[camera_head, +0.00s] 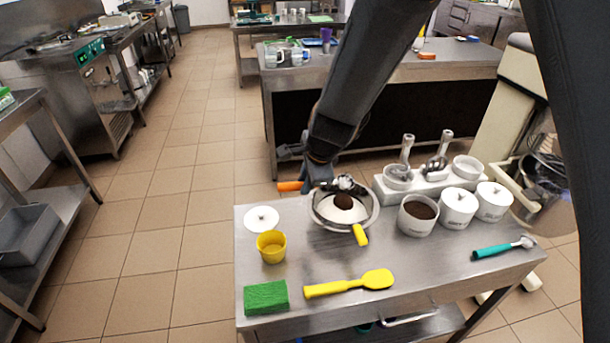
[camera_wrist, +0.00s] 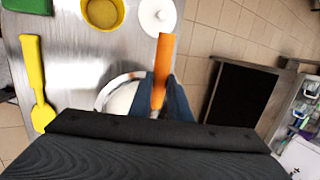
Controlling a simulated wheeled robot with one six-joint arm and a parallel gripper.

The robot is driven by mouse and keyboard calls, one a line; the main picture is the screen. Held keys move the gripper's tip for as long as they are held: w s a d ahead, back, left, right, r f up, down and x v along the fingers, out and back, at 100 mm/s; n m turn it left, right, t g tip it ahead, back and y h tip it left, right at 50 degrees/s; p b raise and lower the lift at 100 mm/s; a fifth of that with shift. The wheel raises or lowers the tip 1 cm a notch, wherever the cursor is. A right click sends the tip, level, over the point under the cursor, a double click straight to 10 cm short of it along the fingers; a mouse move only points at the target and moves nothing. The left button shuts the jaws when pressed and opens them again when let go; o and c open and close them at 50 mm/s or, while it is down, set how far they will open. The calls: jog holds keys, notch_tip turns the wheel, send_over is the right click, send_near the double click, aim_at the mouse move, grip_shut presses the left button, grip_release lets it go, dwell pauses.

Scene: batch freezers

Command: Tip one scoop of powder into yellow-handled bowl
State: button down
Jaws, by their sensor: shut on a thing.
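The yellow-handled bowl (camera_head: 318,217) is a round metal bowl on the steel table, its yellow handle (camera_head: 360,235) pointing toward the front. White contents fill it, with a dark brown heap (camera_head: 343,201) on top. My gripper (camera_head: 318,178) is shut on an orange-handled scoop (camera_head: 289,186) above the bowl's back rim. The scoop's metal end lies over the bowl; whether powder is left in it cannot be told. In the wrist view the orange handle (camera_wrist: 163,65) crosses between the fingers, and the bowl (camera_wrist: 105,95) is partly hidden. An open white pot (camera_head: 416,230) of brown powder stands to the right.
Two lidded white pots (camera_head: 458,208) stand right of the open one, before a white holder (camera_head: 430,184) with metal tools. A loose lid (camera_head: 262,219), yellow cup (camera_head: 271,248), green sponge (camera_head: 266,297), yellow spatula (camera_head: 350,285) and teal-handled tool (camera_head: 498,249) lie around. Front centre-right is clear.

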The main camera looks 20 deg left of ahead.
jog(key=shift+r+p, duration=0.15)
jog(key=shift+p, duration=0.7)
jog(key=shift+a+g, duration=0.1)
jog(key=shift+g, duration=0.3)
jog(key=shift+w+g+h+p, duration=0.2)
jog(key=shift+g+h+p, duration=0.15)
jog(key=shift+p, duration=0.35)
jog(key=shift+w+r+g+h+p, duration=0.1)
jog(key=shift+g+h+p, duration=0.2)
jog(key=shift+p, duration=0.25)
jog(key=shift+w+a+g+h, duration=0.15)
jog(key=shift+w+g+h, duration=0.15)
jog(key=shift+g, duration=0.3)
jog(key=shift+w+a+g+h, duration=0.15)
jog(key=shift+g+h, duration=0.1)
jog(key=shift+g, duration=0.3)
jog(key=shift+d+r, duration=0.1)
jog(key=shift+r, duration=1.1)
jog(key=shift+s, duration=0.2)
